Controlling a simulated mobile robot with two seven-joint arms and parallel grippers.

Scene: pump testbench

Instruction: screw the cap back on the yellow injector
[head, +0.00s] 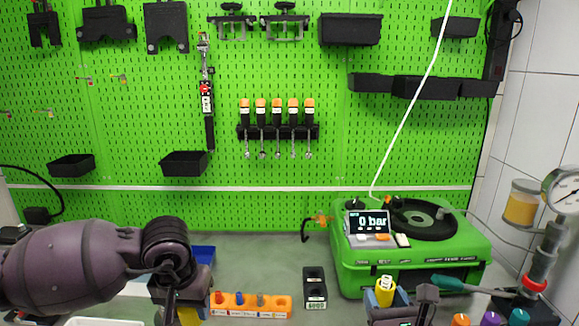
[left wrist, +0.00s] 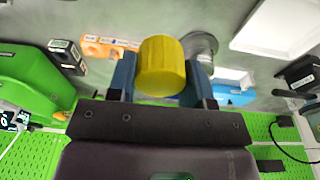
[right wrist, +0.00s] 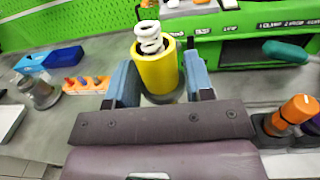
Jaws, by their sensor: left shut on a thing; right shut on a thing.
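The yellow cap (left wrist: 162,68) is held between the blue fingers of my left gripper (left wrist: 160,80) in the left wrist view. In the head view my left gripper (head: 180,295) is low left of centre, with part of the yellow cap (head: 188,316) below it. My right gripper (right wrist: 160,85) is shut on the yellow injector (right wrist: 157,72), which stands roughly upright with a white coiled part (right wrist: 149,38) showing at its open top. In the head view the injector (head: 385,292) is at the lower right, beside my right gripper (head: 405,305). Cap and injector are well apart.
An orange holder (head: 250,305) with small coloured pieces and a black block (head: 315,288) lie between the grippers. The green pump tester (head: 400,270), its display reading 0 bar, stands behind the injector. A blue bin (head: 203,255) and coloured-handled tools (head: 490,318) are nearby.

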